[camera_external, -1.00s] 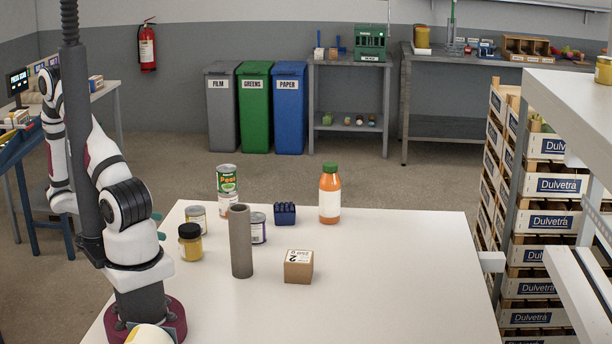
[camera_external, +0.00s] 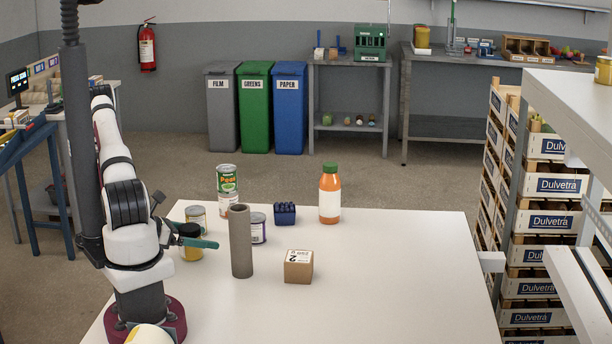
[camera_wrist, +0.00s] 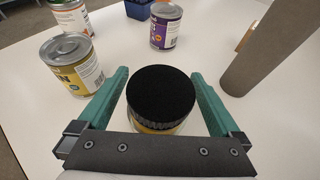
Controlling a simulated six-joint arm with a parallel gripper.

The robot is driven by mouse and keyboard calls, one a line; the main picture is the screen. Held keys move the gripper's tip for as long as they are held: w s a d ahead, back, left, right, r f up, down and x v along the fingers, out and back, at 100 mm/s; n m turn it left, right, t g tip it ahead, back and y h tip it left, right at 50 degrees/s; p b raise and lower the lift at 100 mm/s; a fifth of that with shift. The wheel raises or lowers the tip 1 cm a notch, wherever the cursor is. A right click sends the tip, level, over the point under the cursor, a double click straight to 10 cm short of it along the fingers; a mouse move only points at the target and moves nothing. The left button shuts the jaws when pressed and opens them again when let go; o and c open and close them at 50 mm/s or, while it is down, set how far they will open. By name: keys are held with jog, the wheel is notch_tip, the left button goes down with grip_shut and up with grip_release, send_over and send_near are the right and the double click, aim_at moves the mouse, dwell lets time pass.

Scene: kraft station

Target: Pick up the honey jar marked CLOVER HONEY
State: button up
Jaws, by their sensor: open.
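A small jar with a black lid and yellow body (camera_external: 191,252) stands on the white table (camera_external: 400,290); no lettering on it is readable. In the wrist view its black lid (camera_wrist: 161,92) lies between the two green fingers of my gripper (camera_wrist: 162,100), with a little yellow showing below. My gripper (camera_external: 194,236) is open around the jar, one finger on each side. Gaps show between the lid and both fingers. In the outside view one finger crosses in front of the jar's upper part.
A yellow-labelled can (camera_wrist: 73,66) stands close by my left finger. A purple-labelled can (camera_wrist: 165,26) stands beyond the jar. A grey-brown tube (camera_external: 240,242) stands right of the jar. A cardboard box (camera_external: 298,266), blue block (camera_external: 285,214), orange bottle (camera_external: 329,196) and pea can (camera_external: 227,184) stand farther off.

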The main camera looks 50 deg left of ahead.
grip_shut()
dwell(0.5)
